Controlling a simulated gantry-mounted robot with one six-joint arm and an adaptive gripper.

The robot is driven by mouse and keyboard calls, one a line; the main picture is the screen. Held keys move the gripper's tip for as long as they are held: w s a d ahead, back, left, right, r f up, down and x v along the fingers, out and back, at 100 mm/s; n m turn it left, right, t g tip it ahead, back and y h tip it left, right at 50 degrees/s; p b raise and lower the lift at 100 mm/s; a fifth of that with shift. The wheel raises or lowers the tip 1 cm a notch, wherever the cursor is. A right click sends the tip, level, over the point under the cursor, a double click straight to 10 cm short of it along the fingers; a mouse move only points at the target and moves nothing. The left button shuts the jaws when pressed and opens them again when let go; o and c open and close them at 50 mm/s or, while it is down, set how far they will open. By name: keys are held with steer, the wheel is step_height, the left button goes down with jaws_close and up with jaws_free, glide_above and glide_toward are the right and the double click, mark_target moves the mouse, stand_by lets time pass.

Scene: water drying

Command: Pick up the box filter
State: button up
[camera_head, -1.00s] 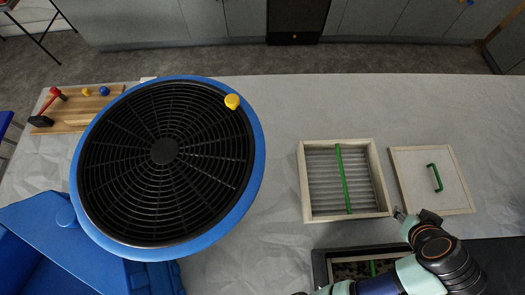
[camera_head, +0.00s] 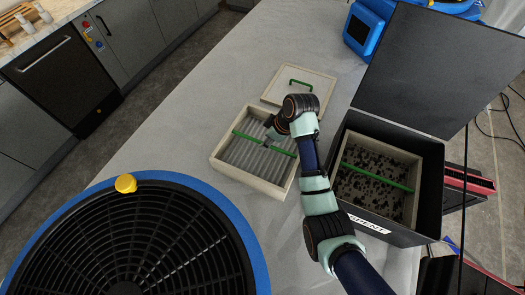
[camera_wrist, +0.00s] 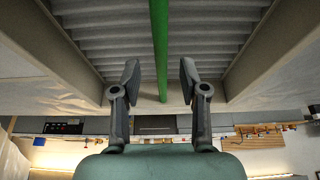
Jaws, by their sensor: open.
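A box filter, a wooden frame with grey ribbed sheets (camera_head: 243,154) and a green bar (camera_head: 247,137) across its top, sits on the grey counter in the head view. My gripper (camera_head: 268,128) is over it near the bar. In the wrist view the ribbed sheets (camera_wrist: 205,40) fill the top, and the green bar (camera_wrist: 160,45) runs between my open fingers (camera_wrist: 160,78), with a gap on each side. The jaws hold nothing. My wrist hides part of the frame's far side in the head view.
A wooden lid with a green handle (camera_head: 298,82) lies beyond the frame. An open black case (camera_head: 431,160) at right holds another wooden frame with dark speckled contents (camera_head: 372,184) and a green bar. A large round black grille (camera_head: 130,250) with a blue rim stands at lower left.

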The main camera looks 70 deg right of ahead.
steer(key=x, duration=0.3)
steer(key=shift+w+a+f, duration=0.1)
steer(key=shift+w+f, duration=0.05)
steer(key=shift+f, duration=0.15)
jaws_close()
steer(key=shift+r, duration=0.1)
